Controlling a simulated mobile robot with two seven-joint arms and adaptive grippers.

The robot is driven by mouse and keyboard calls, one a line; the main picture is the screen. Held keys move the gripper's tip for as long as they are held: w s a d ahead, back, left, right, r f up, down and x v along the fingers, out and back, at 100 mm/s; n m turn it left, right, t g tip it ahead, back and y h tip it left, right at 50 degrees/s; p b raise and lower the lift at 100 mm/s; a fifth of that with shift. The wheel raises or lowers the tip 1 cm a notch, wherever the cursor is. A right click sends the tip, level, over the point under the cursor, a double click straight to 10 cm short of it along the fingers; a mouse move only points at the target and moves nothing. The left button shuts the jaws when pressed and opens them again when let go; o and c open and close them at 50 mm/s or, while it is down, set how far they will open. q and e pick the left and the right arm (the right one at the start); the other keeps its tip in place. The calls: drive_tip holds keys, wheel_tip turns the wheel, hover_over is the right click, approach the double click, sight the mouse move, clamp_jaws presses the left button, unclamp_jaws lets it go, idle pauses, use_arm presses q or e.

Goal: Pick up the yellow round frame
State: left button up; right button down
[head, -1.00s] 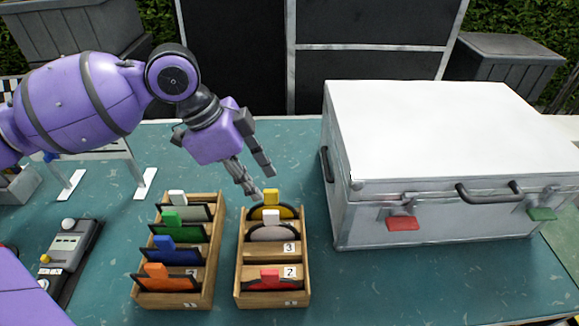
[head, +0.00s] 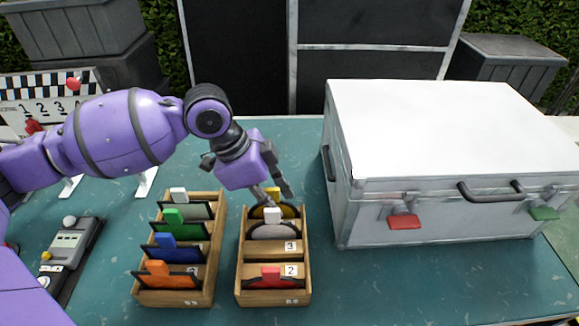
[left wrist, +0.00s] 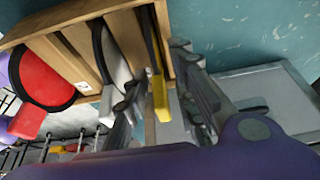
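The yellow round frame (head: 289,211) stands in the back slot of the right wooden rack (head: 241,264), its yellow tab upward. My left gripper (head: 276,199) is low over that slot, partly hiding the frame. In the left wrist view the yellow tab (left wrist: 159,98) shows between the two open fingers (left wrist: 158,75), one on each side. I cannot tell whether either finger touches it. My right gripper is in neither view.
A white-tabbed round frame (head: 272,231) stands just in front of the yellow one, and a red one (head: 270,283) farther forward. The left rack (head: 207,290) holds several rectangular frames. A large silver case (head: 360,215) stands to the right.

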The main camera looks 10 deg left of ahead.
use_arm(q)
drive_tip(key=shift+r, duration=0.1)
clamp_jaws()
